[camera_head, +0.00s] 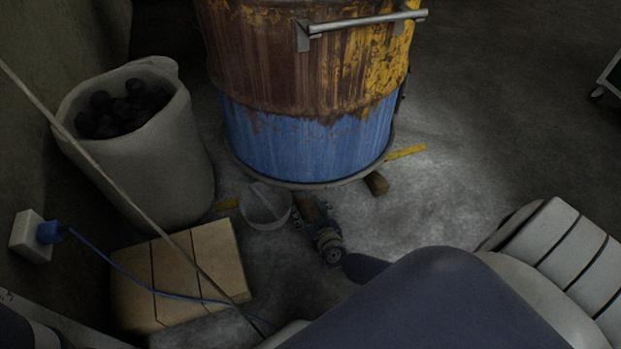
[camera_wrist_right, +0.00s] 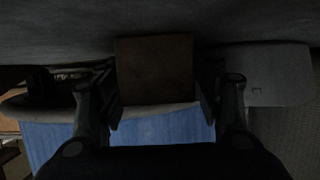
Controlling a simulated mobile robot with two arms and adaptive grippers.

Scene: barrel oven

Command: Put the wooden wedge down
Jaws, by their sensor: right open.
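The wooden wedge (camera_head: 308,207) is a brown block on the floor at the foot of the barrel (camera_head: 305,140), which is rusty above and blue below. My right gripper (camera_head: 314,222) reaches down to it from the front. In the right wrist view the wedge (camera_wrist_right: 155,70) lies between the two open fingers of the right gripper (camera_wrist_right: 162,92), with narrow dark gaps at its sides. The blue barrel wall (camera_wrist_right: 100,135) shows below it there. Whether the wedge touches the barrel is hard to tell. My left gripper is out of view.
A second brown block (camera_head: 376,184) lies by the barrel's right foot. A translucent bucket (camera_head: 265,208) stands close left of the gripper. A cardboard box (camera_head: 180,275), a sack of dark lumps (camera_head: 160,165) and a blue cable (camera_head: 150,290) are left.

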